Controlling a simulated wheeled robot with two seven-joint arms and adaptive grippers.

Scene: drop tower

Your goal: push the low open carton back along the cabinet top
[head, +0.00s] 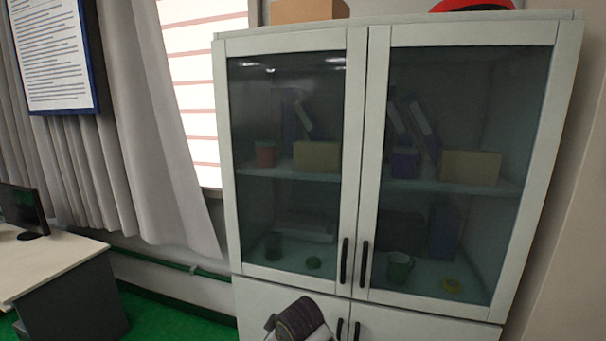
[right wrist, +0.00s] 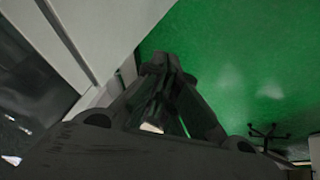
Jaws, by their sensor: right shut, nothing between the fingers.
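A brown carton (head: 308,10) sits on the cabinet top (head: 400,25), left of its middle. A dark, rounded part of my arm shows low in front of the cabinet in the head view, well below the carton. My left gripper is not in view.
A red and black object (head: 472,5) sits on the cabinet top at the right. The glass doors (head: 290,220) are closed, with black handles (head: 364,263) that stick out. A desk (head: 50,262) with a monitor (head: 20,208) stands at the left. A curtain (head: 165,150) hangs behind.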

